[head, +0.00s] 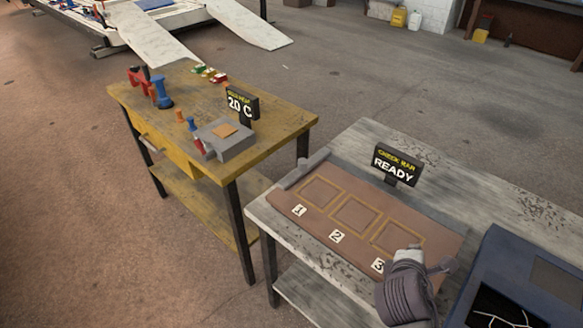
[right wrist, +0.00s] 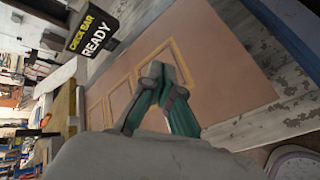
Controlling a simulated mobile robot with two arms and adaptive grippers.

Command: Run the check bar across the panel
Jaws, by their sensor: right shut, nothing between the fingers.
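The panel (head: 336,205) is a flat brown sheet on the grey bench, with three yellow-outlined squares marked 1, 2 and 3. It also shows in the right wrist view (right wrist: 215,45). A grey bar (head: 302,170), which looks like the check bar, lies along the panel's left end beside square 1. My right gripper (head: 412,252) is at the panel's right end, near square 3 and apart from the bar. In the right wrist view its teal fingers (right wrist: 158,72) are shut and empty, over the panel. Whether they touch it I cannot tell. My left gripper is not in view.
A sign reading "CHECK BAR READY" (head: 397,163) stands behind the panel. A dark blue case (head: 500,258) is at the right on the bench. A yellow table (head: 285,118) with a grey box (head: 222,140) and small parts stands to the left, across a gap.

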